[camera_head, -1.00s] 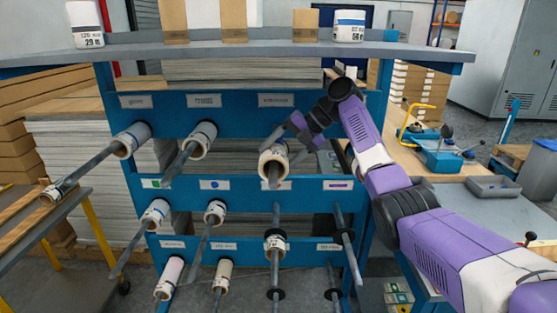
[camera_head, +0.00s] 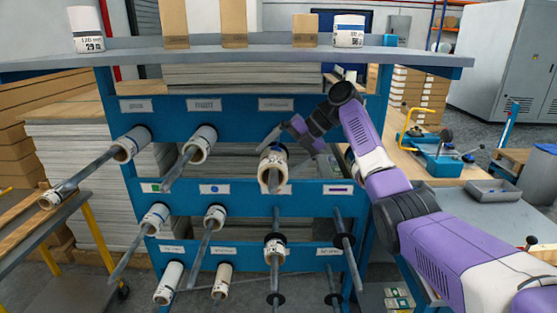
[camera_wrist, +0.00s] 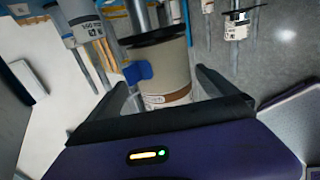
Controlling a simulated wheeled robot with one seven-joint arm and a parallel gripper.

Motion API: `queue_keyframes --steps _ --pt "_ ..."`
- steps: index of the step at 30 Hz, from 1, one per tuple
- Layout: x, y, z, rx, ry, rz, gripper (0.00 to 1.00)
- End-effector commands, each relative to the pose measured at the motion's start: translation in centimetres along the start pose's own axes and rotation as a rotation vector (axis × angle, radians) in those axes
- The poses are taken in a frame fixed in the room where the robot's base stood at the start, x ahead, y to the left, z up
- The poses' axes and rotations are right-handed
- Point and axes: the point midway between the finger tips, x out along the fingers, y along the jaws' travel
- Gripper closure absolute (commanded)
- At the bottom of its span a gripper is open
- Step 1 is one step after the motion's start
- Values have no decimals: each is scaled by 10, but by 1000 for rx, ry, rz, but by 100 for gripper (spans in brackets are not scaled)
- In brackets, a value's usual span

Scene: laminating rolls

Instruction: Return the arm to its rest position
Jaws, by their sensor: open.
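My purple arm reaches in from the right in the head view, bent at the elbow. My gripper (camera_head: 282,146) is at its end, close above the cream roll (camera_head: 272,170) on the middle upper peg. The jaws are open and hold nothing. In the wrist view, a cream roll (camera_wrist: 166,78) with a brown band and a blue tab (camera_wrist: 138,72) shows beyond and between the two dark fingers. I cannot tell whether the fingers touch it.
The blue rack (camera_head: 230,187) carries several rolls on long pegs that stick out towards me. A grey shelf (camera_head: 250,49) with jars and cartons is above my gripper. A workbench (camera_head: 475,205) with a blue device (camera_head: 442,163) stands at the right.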

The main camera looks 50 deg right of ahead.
Motion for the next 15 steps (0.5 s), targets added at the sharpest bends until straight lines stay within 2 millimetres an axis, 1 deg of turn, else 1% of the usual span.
queue_keyframes --steps 5,12,15 --pt "-23 -1 1 -1 -5 1 3" --pt "-61 0 1 0 -5 1 3" --pt "-71 0 0 -1 -3 2 3"
